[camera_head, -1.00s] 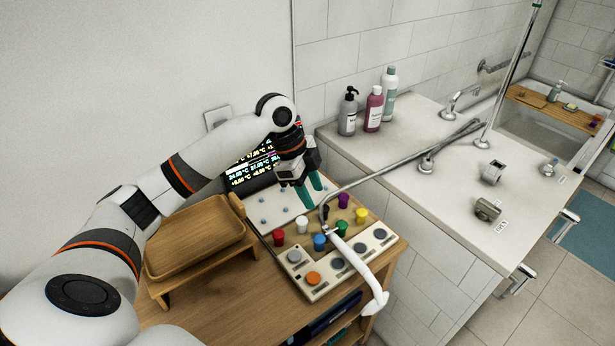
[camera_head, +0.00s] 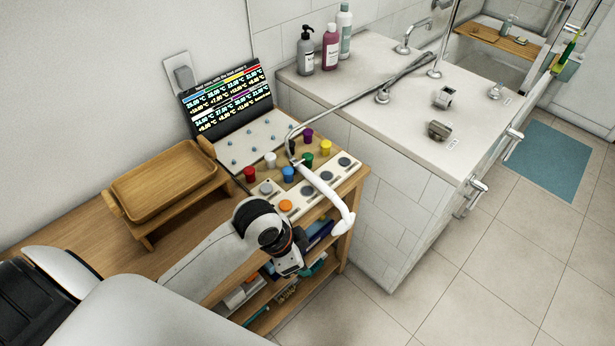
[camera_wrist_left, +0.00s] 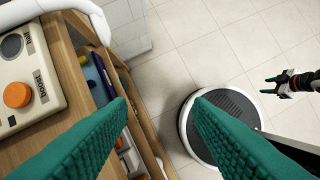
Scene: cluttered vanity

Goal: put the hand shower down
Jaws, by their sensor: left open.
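The white hand shower (camera_head: 328,198) lies across the control panel (camera_head: 309,201) on the wooden shelf unit, its head end over the front edge. Its grey hose (camera_head: 345,103) runs back to the washbasin counter. Part of it shows at the top left of the left wrist view (camera_wrist_left: 82,12). My left gripper (camera_wrist_left: 160,102) is open and empty, in front of the shelf and apart from the hand shower. In the head view its wrist is low at the shelf front and its fingers are hidden. My right gripper (camera_wrist_left: 272,84) shows small at the right of the wrist view, its fingers apart and empty.
A wooden tray (camera_head: 166,180) is to the left, with a display (camera_head: 230,100) behind. Bottles (camera_head: 331,47) stand on the white counter (camera_head: 400,130). The tiled floor in front is open.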

